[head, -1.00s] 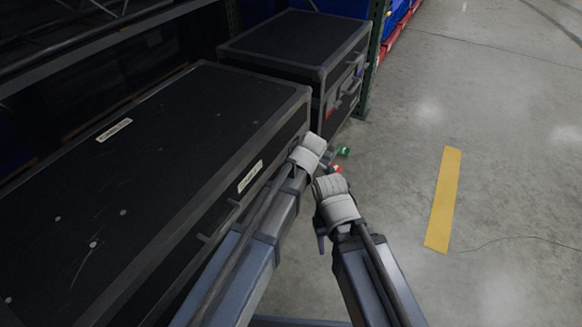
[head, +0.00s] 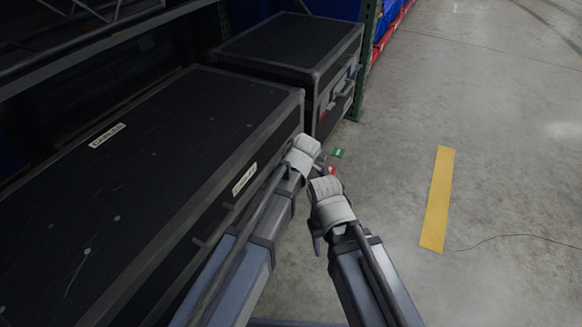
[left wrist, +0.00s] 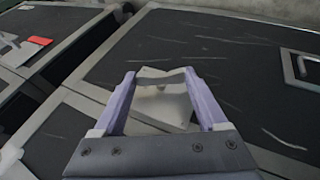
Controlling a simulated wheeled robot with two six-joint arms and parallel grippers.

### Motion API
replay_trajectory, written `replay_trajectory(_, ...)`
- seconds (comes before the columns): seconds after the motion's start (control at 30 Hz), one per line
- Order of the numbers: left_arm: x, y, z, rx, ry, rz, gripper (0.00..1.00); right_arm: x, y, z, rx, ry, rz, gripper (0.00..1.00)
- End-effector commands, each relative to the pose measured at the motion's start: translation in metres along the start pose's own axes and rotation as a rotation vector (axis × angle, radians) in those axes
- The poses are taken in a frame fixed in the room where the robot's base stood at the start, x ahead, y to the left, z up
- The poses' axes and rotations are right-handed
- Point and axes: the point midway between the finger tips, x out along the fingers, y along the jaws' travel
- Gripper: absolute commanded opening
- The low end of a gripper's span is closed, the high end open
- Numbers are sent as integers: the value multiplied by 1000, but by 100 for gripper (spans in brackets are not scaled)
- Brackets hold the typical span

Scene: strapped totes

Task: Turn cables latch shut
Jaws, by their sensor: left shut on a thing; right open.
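The black case labelled CABLES (head: 106,135) stands at the left, lid down, with a second pale label (head: 244,178) on its front. My left gripper (head: 321,164) is at the far end of its front, mostly hidden by my own wrist. In the left wrist view its purple fingers (left wrist: 160,82) are shut on a grey metal latch piece (left wrist: 162,104) against a black panel. A green marker (head: 338,154) and a red marker (head: 333,171) show just beyond this gripper. My right gripper (head: 317,243) is open and empty, apart from the case, and partly hidden by its wrist.
Another black case (head: 290,45) stands behind, with handles and a red tag on its front. A green rack post (head: 368,60) rises beside it. The concrete floor to the right is clear, with a yellow stripe (head: 437,200).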

Motion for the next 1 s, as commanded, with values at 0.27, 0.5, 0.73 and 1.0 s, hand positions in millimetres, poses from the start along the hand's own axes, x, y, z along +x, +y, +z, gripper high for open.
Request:
replay_trajectory(0.27, 1, 13, 0, 95, 0, -233, 19, -22, 2, 1, -2, -1, 0, 50)
replay_trajectory(0.5, 3, 11, 1, 170, 0, -410, 19, -23, 2, 1, -3, -1, 0, 50)
replay_trajectory(0.73, 2, 8, 1, 184, 0, -444, 19, -23, 2, 1, -3, -1, 0, 50)
replay_trajectory(1.0, 2, 8, 1, 184, 0, -442, 85, -23, 2, 1, -3, -1, 0, 50)
